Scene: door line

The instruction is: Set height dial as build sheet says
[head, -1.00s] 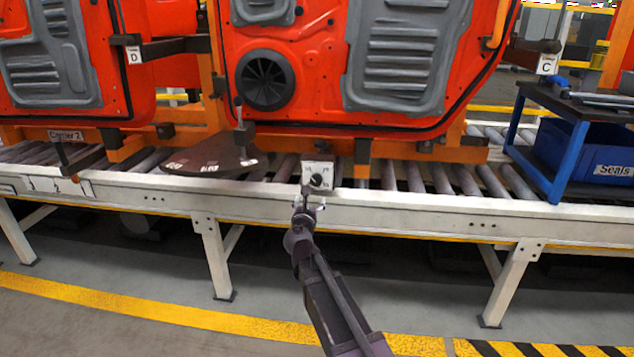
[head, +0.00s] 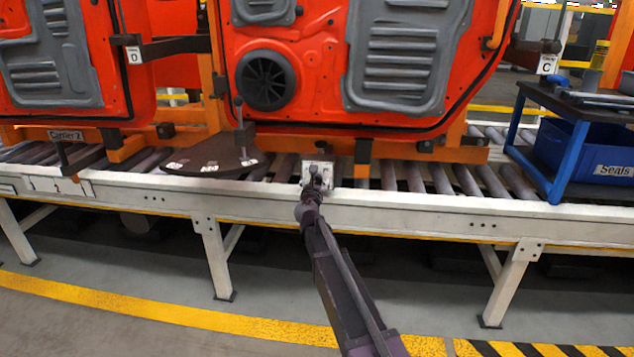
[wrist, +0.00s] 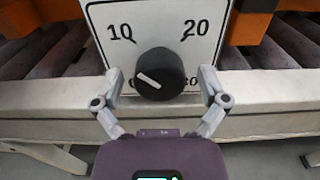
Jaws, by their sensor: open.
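The height dial is a black knob (wrist: 160,76) with a white pointer line, on a white plate (wrist: 148,22) marked 10 and 20. Lower numbers are partly hidden behind the knob and fingers. The pointer line slants toward the left, below the 10. In the head view the plate (head: 307,168) sits at the conveyor's front edge, mostly covered by my gripper (head: 318,186). In the wrist view my gripper (wrist: 161,74) is open, with one finger on each side of the knob. Gaps show between fingers and knob. No build sheet can be made out.
A dark plate with a lever (head: 215,155) lies left of the dial. A blue bin marked Seals (head: 600,150) stands under a side table (head: 570,105) at right. The floor in front is clear.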

